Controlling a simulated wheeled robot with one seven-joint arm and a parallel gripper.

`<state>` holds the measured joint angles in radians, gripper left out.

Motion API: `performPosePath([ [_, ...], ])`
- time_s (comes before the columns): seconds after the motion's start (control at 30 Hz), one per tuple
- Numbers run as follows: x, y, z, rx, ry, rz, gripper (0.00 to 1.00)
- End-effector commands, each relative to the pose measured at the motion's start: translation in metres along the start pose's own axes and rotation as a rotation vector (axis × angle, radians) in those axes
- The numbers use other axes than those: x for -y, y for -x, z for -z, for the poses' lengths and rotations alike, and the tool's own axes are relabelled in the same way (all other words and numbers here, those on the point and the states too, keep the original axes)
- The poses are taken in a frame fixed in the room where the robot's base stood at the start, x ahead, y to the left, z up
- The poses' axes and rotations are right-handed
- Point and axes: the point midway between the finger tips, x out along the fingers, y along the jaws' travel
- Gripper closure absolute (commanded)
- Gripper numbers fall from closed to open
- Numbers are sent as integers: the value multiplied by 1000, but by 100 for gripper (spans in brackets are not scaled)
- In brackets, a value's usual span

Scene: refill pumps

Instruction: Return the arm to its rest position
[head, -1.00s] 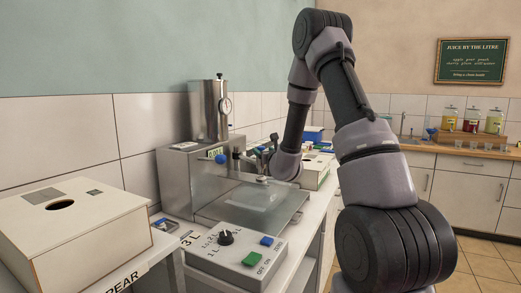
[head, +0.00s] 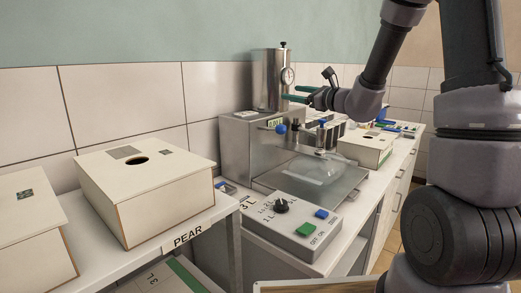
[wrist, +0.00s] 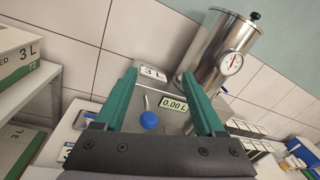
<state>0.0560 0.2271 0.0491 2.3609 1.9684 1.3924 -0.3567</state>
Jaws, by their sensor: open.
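My gripper (head: 294,94) is raised at the end of my arm, in front of the steel tank of the dispenser. Its two green fingers are apart with nothing between them, as the wrist view also shows (wrist: 168,92). Past the fingers in the wrist view are a display reading 0.00 L (wrist: 174,104), a blue knob (wrist: 149,120) and a 3 L label (wrist: 153,73). My arm reaches in from the right of the head view, its elbow above the picture.
The steel dispenser (head: 238,150) with its tank (head: 270,80) and gauge stands on the counter. A control box (head: 293,228) with a dial and green and blue buttons sits in front. A PEAR box (head: 150,190) stands left. Open air lies above the counter.

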Motion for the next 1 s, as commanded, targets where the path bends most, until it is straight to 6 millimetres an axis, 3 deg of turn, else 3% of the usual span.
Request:
performPosePath([
  [0.03, -22, 9, -27, 12, 84, -100, 29],
  [0.1, -56, 26, -51, 8, 207, -247, 29],
  [0.2, -98, 58, -73, -19, 403, -438, 29],
  [0.3, -130, 98, -80, -71, 618, -605, 29],
  [0.4, -147, 141, -78, -145, 848, -745, 29],
  [0.53, -148, 197, -70, -274, 1161, -881, 29],
  [0.7, -124, 256, -64, -460, 1519, -976, 29],
  [0.83, -106, 282, -65, -562, 1690, -1002, 29],
  [1.0, -96, 294, -66, -614, 1767, -1015, 29],
])
